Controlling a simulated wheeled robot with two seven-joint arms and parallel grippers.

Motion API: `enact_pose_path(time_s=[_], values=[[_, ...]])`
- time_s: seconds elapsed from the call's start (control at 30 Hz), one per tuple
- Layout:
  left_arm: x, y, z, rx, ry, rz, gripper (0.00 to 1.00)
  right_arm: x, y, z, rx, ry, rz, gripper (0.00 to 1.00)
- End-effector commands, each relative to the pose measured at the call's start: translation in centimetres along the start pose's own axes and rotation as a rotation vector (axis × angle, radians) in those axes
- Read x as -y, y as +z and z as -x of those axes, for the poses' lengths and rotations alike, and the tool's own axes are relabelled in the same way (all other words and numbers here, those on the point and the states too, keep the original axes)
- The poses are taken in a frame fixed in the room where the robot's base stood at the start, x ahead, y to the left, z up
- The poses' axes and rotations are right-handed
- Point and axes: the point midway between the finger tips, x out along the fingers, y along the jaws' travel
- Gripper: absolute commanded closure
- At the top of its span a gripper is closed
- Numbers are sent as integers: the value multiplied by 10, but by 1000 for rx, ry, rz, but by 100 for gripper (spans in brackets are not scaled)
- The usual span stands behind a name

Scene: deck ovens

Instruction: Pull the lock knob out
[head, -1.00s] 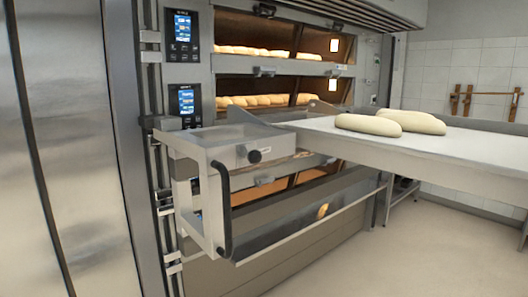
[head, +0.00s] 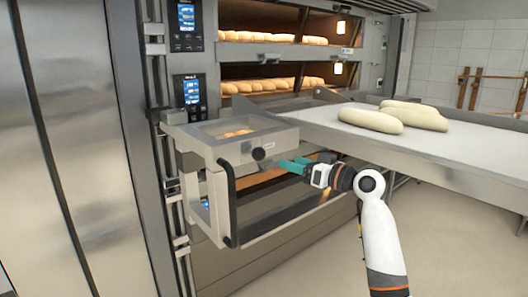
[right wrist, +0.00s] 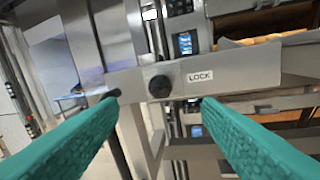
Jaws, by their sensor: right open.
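The lock knob (head: 258,154) is a round black knob on the front plate of the grey metal loader frame (head: 205,147). In the right wrist view the knob (right wrist: 160,86) sits left of a white LOCK label (right wrist: 199,76). My right gripper (head: 283,164) has teal fingers, and its tips are just right of and slightly below the knob in the head view. In the right wrist view the fingers are spread wide, with the knob beyond them in the gap, apart from both. Nothing is held. My left gripper is out of view.
A black vertical handle (head: 230,205) hangs on the frame just left of the knob. A light loading board (head: 440,142) with dough loaves (head: 371,120) extends to the right. Deck ovens with bread (head: 270,85) stand behind. Floor at the lower right is open.

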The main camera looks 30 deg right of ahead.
Motion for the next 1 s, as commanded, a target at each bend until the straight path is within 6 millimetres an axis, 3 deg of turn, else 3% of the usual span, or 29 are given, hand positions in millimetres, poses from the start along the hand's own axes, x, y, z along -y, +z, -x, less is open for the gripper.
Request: enact_pose_path(time_s=[0.5,0.7,1.0], values=[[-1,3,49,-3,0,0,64,-1,2,-95,-3,0,-6,41],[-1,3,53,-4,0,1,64,0,-1,-110,-3,-1,-4,41],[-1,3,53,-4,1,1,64,0,-2,-111,-3,-2,-2,43]])
